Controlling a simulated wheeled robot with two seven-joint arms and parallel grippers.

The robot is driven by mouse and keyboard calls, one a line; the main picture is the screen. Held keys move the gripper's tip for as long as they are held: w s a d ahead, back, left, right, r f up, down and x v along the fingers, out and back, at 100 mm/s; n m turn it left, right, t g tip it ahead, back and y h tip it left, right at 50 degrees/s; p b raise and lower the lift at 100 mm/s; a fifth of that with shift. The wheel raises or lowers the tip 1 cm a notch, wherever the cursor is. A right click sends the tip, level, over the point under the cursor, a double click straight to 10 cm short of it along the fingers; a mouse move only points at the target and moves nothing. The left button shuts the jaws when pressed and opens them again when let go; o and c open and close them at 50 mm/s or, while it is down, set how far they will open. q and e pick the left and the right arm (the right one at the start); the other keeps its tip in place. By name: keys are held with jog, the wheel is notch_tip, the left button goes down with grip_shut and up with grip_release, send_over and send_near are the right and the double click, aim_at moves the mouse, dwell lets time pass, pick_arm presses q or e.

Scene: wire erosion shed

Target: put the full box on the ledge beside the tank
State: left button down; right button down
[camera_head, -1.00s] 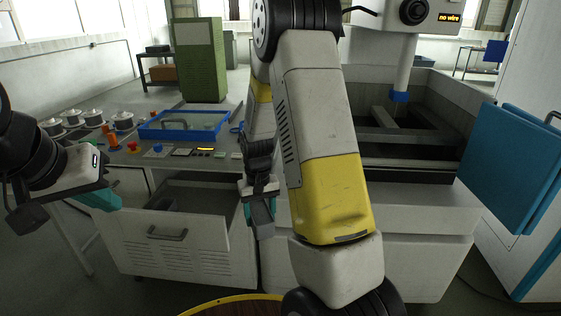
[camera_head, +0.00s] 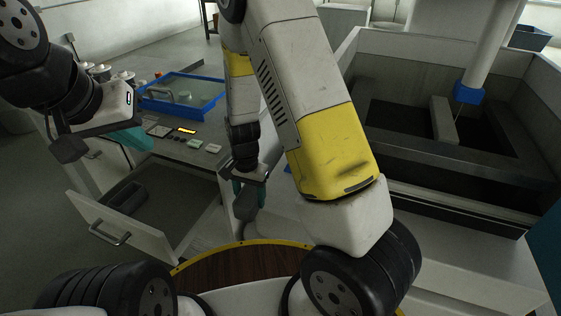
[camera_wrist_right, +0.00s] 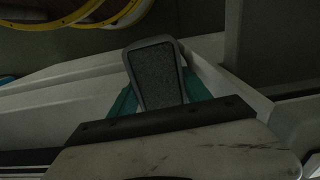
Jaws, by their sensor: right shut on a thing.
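My right gripper (camera_head: 247,184) hangs in the middle of the head view, shut on a small grey box (camera_head: 245,206). In the right wrist view the box (camera_wrist_right: 158,78) sits between the teal fingers, with a lighter rim and a dark, speckled face inside. Whether that face is its filling I cannot tell for sure. The tank (camera_head: 395,148) stands at the right, with grey walls and a dark inside. A pale ledge (camera_head: 455,268) runs along its front, partly hidden by my right arm. My left gripper (camera_head: 122,136) is at the left; its finger gap is unclear.
An open drawer (camera_head: 110,235) at the left holds a dark, box-like insert (camera_head: 125,198). A blue-rimmed tray (camera_head: 180,115) lies on the worktop above. A column with a blue collar (camera_head: 468,93) comes down into the tank.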

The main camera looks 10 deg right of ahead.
jog(key=shift+w+d+f, duration=0.15)
jog(key=shift+w+f, duration=0.05)
jog(key=w+d, duration=0.3)
jog(key=w+d+f, duration=0.1)
jog(key=w+d, duration=0.2)
jog(key=d, duration=0.1)
jog(key=w+d, duration=0.2)
jog(key=d, duration=0.2)
jog(key=shift+w+d+f, duration=0.15)
jog(key=shift+w+d, duration=0.05)
jog(key=shift+w, duration=0.2)
jog(key=shift+w+d+f, duration=0.15)
jog(key=shift+f, duration=1.6)
jog(key=shift+f, duration=0.1)
jog(key=shift+c, duration=2.4)
grip_release()
jog(key=shift+f, duration=0.1)
